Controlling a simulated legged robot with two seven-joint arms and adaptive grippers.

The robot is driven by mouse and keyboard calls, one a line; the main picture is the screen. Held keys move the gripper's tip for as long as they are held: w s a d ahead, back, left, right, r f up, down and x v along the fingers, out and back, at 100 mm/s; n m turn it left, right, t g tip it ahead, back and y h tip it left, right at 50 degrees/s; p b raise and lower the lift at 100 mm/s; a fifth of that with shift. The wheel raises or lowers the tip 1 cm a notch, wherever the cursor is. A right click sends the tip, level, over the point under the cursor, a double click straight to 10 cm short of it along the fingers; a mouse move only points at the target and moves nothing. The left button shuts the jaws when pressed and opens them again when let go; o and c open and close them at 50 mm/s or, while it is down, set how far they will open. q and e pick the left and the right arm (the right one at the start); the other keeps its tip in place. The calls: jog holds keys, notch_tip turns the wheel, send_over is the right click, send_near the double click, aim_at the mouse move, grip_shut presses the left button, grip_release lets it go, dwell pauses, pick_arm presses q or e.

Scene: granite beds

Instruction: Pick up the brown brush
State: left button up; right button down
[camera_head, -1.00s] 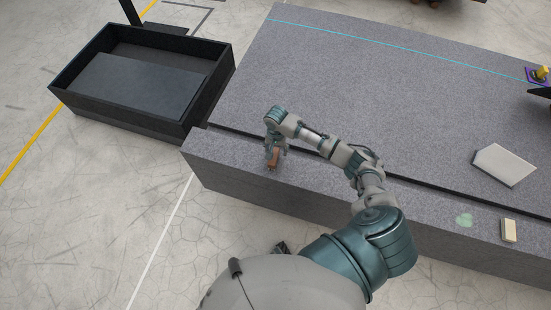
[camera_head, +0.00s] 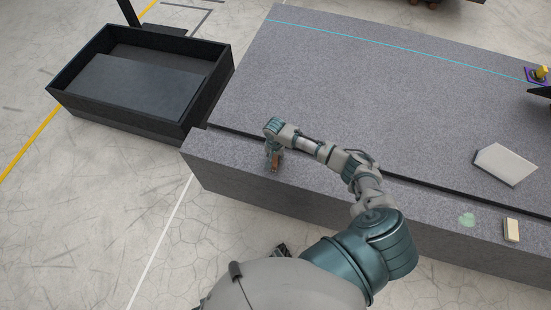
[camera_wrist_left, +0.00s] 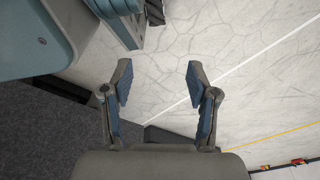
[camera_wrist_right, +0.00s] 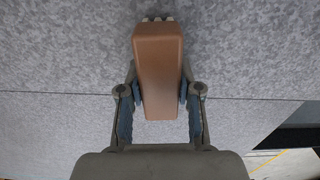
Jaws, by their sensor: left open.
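The brown brush (camera_head: 275,163) is at the near left part of the granite bed, in front of the dark groove. In the right wrist view the brush (camera_wrist_right: 160,75) lies lengthwise between my right fingers, with pale bristle tufts at its top end. My right gripper (camera_head: 274,155) reaches down over it, and its fingers (camera_wrist_right: 160,88) press against both sides; the brush partly hides the fingertips. I cannot tell whether the brush is clear of the stone. My left gripper (camera_wrist_left: 158,80) is open and empty above the floor, beside the bed.
A black open bin (camera_head: 118,122) stands left of the bed (camera_head: 330,80). On the bed's right lie a pale flat block (camera_head: 504,165), a small cream block (camera_head: 511,230) and a greenish patch (camera_head: 467,219). A yellow-topped item (camera_head: 541,73) is at the far right. The bed's middle is clear.

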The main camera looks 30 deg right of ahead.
jog(key=shift+a+r, duration=0.2)
jog(key=shift+a, duration=0.3)
jog(key=shift+d+r, duration=0.1)
jog(key=shift+r, duration=0.2)
jog(key=r, duration=0.1)
jog(key=d+r+p, duration=0.1)
jog(key=r, duration=0.1)
pick_arm(q)
jog(key=s+a+f+p, duration=0.1)
jog(key=s+f, duration=0.2)
jog(key=s, duration=0.3)
jog(key=shift+a+f+p, duration=0.15)
jog(key=shift+f+p, duration=0.05)
jog(key=shift+p, duration=0.1)
pick_arm(e)
jog(key=s+a, duration=0.3)
jog(key=a, duration=0.4)
jog(key=s+a+r, duration=0.1)
jog(key=s+a, duration=0.2)
jog(key=a, duration=0.5)
jog(key=shift+w+a+r, duration=0.1)
